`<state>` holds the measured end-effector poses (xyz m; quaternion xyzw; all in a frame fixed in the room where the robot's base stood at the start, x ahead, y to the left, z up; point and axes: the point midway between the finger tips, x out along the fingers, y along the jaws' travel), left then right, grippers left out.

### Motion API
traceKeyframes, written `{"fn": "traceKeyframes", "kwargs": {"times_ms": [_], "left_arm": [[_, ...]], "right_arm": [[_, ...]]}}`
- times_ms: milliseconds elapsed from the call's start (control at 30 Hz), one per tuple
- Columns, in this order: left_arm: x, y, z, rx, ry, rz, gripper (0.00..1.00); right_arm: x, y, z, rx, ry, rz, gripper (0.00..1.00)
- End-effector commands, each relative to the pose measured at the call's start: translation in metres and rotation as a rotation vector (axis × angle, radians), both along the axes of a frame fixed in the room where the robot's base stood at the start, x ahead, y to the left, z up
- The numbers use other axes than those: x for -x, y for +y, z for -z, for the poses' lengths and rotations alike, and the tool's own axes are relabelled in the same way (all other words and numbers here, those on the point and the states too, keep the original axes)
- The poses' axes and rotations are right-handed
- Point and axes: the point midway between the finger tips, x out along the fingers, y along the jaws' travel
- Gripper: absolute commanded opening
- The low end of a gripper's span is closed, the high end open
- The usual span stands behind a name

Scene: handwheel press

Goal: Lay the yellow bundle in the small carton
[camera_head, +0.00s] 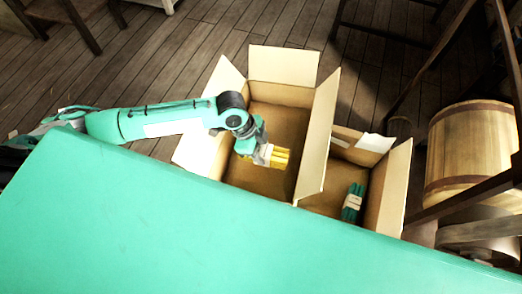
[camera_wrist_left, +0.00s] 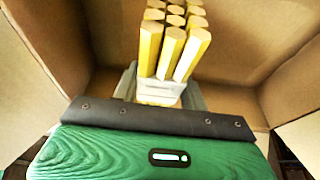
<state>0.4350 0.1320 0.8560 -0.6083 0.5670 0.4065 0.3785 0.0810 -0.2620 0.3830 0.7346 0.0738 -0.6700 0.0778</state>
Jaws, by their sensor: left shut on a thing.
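The yellow bundle (camera_head: 280,157) is a set of yellow six-sided sticks with a pale band around it. My left gripper (camera_head: 263,153) is shut on it and holds it over the large carton's opening in the head view. In the left wrist view the bundle (camera_wrist_left: 174,45) stands out from between the fingers (camera_wrist_left: 160,95), with brown carton walls around. The small carton (camera_head: 386,188) stands open to the right of the large one; a dark green banded bundle (camera_head: 352,203) is inside it at the right. Its near part is hidden. My right gripper is not in view.
The large open carton (camera_head: 283,66) has raised flaps; its tall right flap (camera_head: 319,135) stands between the yellow bundle and the small carton. A wooden barrel (camera_head: 470,150) and dark wooden beams stand at the right. The small carton's floor left of the green bundle looks clear.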

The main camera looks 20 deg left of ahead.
Motion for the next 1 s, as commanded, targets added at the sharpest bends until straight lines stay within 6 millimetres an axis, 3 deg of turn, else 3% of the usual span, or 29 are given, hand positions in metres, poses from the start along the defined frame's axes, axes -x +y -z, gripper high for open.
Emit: {"fn": "traceKeyframes", "kwargs": {"times_ms": [133,867,900,1000], "left_arm": [[0.0,0.0,0.016,-0.001,0.0,0.0,0.15],[0.0,0.0,0.028,0.0,-0.001,0.001,0.15],[0.0,0.0,0.028,0.0,0.0,0.001,0.51],[0.0,0.0,0.028,-0.001,0.0,0.001,0.65]], "right_arm": [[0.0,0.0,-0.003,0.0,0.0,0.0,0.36],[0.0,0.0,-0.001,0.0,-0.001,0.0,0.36],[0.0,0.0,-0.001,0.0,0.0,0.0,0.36],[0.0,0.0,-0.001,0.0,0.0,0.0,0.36]]}}
